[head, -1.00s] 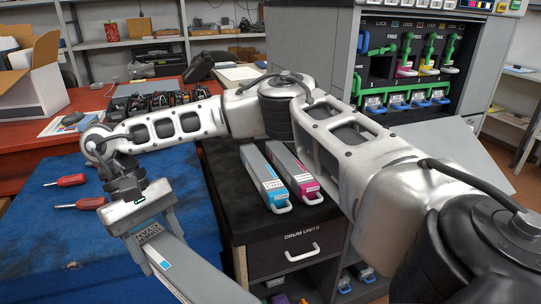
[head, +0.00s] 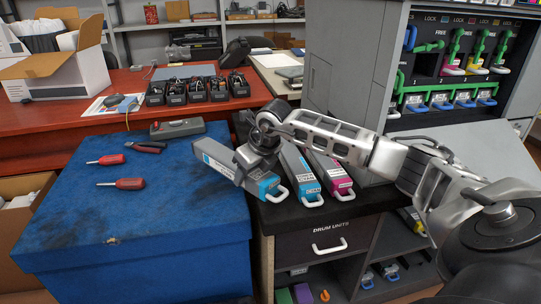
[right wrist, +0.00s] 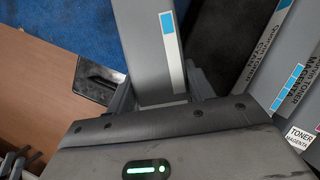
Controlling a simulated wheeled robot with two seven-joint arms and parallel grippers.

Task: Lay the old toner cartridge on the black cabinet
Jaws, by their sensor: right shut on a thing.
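My right gripper (head: 254,160) is shut around the middle of a grey toner cartridge with a cyan label (head: 212,158). The cartridge lies across the line between the blue bench and the black cabinet (head: 372,198), its handle end toward the front. I cannot tell whether it touches either surface. In the right wrist view the held cartridge (right wrist: 148,45) sits between the fingers. On the cabinet top, just right of it, lie a cyan cartridge (head: 300,175) and a magenta cartridge (head: 332,176), side by side. My left gripper is not in view.
The blue-covered bench (head: 160,230) holds two red screwdrivers (head: 120,183), pliers and a grey tool. The open printer (head: 455,70) stands at the back right. The cabinet top is bare right of the magenta cartridge.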

